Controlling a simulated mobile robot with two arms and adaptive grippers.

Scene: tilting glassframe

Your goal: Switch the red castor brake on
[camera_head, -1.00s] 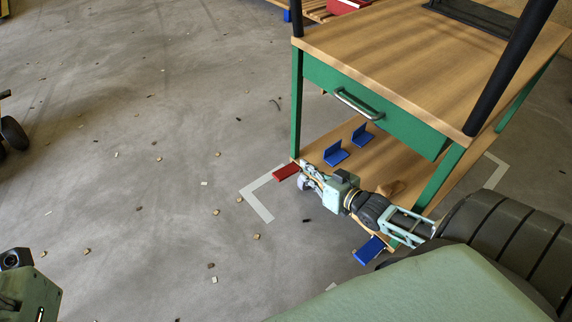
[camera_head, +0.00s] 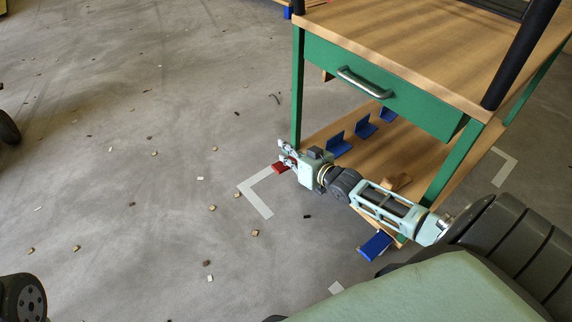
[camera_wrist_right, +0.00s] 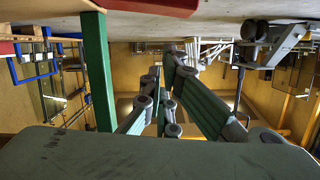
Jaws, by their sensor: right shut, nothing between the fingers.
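The red castor brake (camera_head: 279,168) is a small red pedal at the foot of the green trolley's near-left leg, close to the floor. In the head view my right gripper (camera_head: 284,156) is right at the pedal and hides part of it. Its fingers are shut and empty. I cannot tell whether they touch the pedal. In the right wrist view the right gripper's fingers (camera_wrist_right: 165,105) point away from the camera, and a red surface (camera_wrist_right: 150,5) shows at the top edge. My left gripper's fingers are out of view.
A blue pedal (camera_head: 375,245) is at the near-right corner. Blue brackets (camera_head: 338,145) stand on the lower shelf (camera_head: 385,160). Above are the drawer handle (camera_head: 365,82) and wooden top (camera_head: 400,40). Small debris (camera_head: 212,208) lies on the open floor at left.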

